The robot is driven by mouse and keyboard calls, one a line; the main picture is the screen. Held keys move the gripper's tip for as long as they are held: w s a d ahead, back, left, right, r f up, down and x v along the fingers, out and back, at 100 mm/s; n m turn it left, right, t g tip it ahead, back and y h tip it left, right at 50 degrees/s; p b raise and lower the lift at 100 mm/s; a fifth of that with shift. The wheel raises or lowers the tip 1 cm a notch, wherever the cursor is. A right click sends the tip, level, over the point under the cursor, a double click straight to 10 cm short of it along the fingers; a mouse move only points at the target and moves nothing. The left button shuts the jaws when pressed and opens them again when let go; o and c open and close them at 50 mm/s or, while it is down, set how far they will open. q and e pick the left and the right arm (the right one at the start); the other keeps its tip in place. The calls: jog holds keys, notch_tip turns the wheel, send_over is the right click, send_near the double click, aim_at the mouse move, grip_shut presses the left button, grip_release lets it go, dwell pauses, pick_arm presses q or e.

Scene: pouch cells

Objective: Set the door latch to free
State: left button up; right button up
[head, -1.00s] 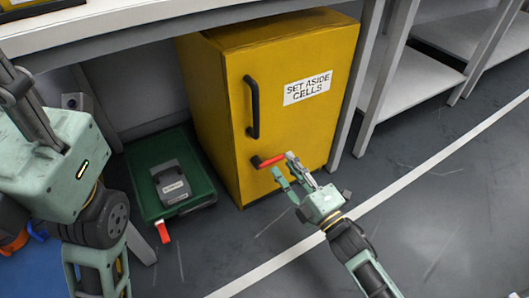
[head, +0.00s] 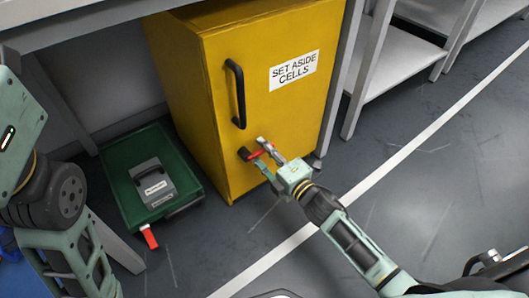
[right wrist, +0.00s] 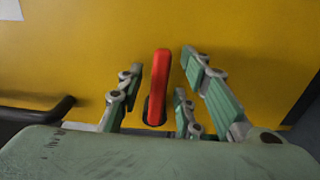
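The yellow cabinet (head: 215,100) has a door with a "SET ASIDE CELLS" label and a black bar handle (head: 237,92). Below that handle is the door latch (head: 253,155), a red lever on a dark pivot, lying roughly sideways across the door. My right gripper (head: 266,151) is at the latch. In the right wrist view the red lever (right wrist: 159,85) stands between the spread fingers of this gripper (right wrist: 160,100), with gaps visible on both sides. Part of the lever is hidden by the fingers in the head view. My left gripper is out of view; only its arm shows.
A green tray (head: 190,190) with a grey device (head: 153,183) in it stands left of the cabinet on the floor. A table leg (head: 355,80) is close to the cabinet's right. The floor in front is clear.

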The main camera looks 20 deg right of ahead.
grip_shut()
dwell(0.6)
